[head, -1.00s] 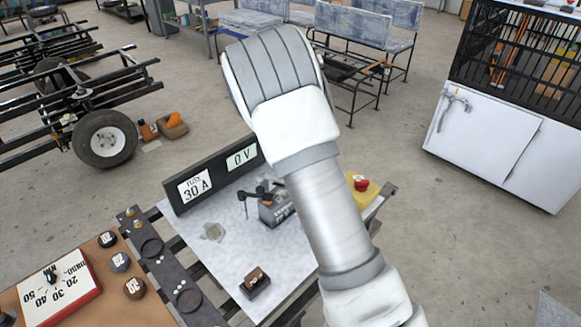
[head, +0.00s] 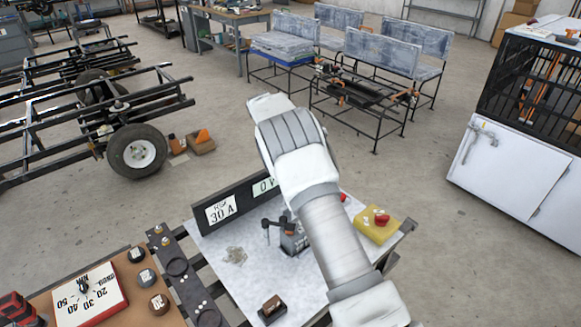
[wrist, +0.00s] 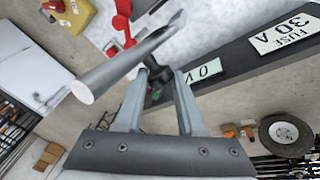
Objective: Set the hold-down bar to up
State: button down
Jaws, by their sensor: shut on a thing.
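A grey round bar (wrist: 125,62), which I take to be the hold-down bar, slants across the wrist view, one end close to the camera. A red lever (wrist: 122,22) shows behind it. My gripper (wrist: 160,72) has its two fingers close together at the bar, around a dark part whose shape is mostly hidden. In the head view my arm covers the gripper and most of this spot. A grey block with black arms (head: 292,236) stands on the pale bench top (head: 245,280), partly behind my arm. A small red piece (head: 343,197) shows right of my arm.
A black panel (head: 236,204) reading "FUSE 30 A" stands along the bench's back edge. A yellow block with a red button (head: 376,227) is at the right. A small dark block (head: 271,308) sits at the front. Open floor lies to the right.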

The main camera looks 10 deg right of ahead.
jog(key=shift+w+a+f+p, duration=0.4)
jog(key=shift+w+a, duration=0.3)
jog(key=shift+a, duration=0.1)
jog(key=shift+w+a+f+p, duration=0.25)
jog(key=shift+w+a+f, duration=0.1)
jog(key=shift+w+a, duration=0.35)
jog(key=shift+a, duration=0.15)
jog(key=c, duration=0.5)
grip_release()
jog(key=shift+w, duration=0.1)
jog(key=shift+d, duration=0.2)
jog(key=shift+w+d+r, duration=0.1)
jog(key=shift+r, duration=0.05)
jog(key=p+v, duration=0.1)
jog(key=v, duration=1.6)
jog(key=shift+r, duration=0.15)
jog(key=shift+r, duration=0.1)
